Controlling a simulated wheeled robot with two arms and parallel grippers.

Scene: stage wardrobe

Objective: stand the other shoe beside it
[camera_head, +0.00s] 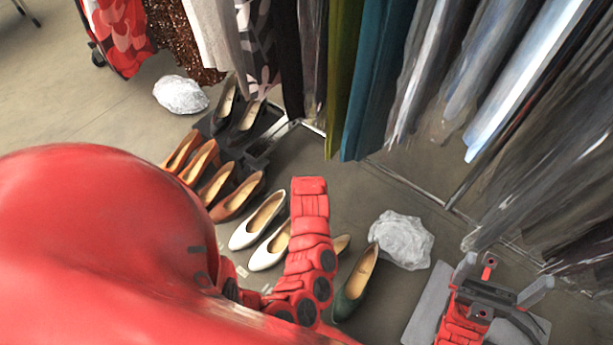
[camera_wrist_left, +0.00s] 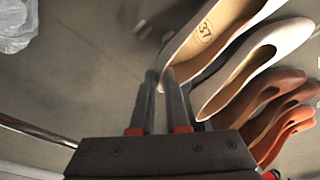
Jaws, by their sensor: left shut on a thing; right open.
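In the left wrist view my left gripper (camera_wrist_left: 164,78) is shut on the near end of a shoe (camera_wrist_left: 205,30) with a pale tan insole marked 37. Whether this shoe touches the floor I cannot tell. In the head view my left arm hides that gripper. A white shoe (camera_wrist_left: 255,70) stands close beside the marked one; white shoes (camera_head: 258,221) also show in the head view, one partly behind my arm. A dark green shoe (camera_head: 357,284) with a tan insole stands right of my arm. My right gripper (camera_head: 510,282) is open and empty at the lower right.
Brown shoes (camera_head: 237,193), orange shoes (camera_head: 183,152) and black shoes (camera_head: 247,122) stand in a row to the left. Crumpled clear plastic (camera_head: 402,240) lies right of the green shoe, another white bundle (camera_head: 181,95) at upper left. Hanging garments (camera_head: 385,80) and a floor rail (camera_head: 405,183) bound the back.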

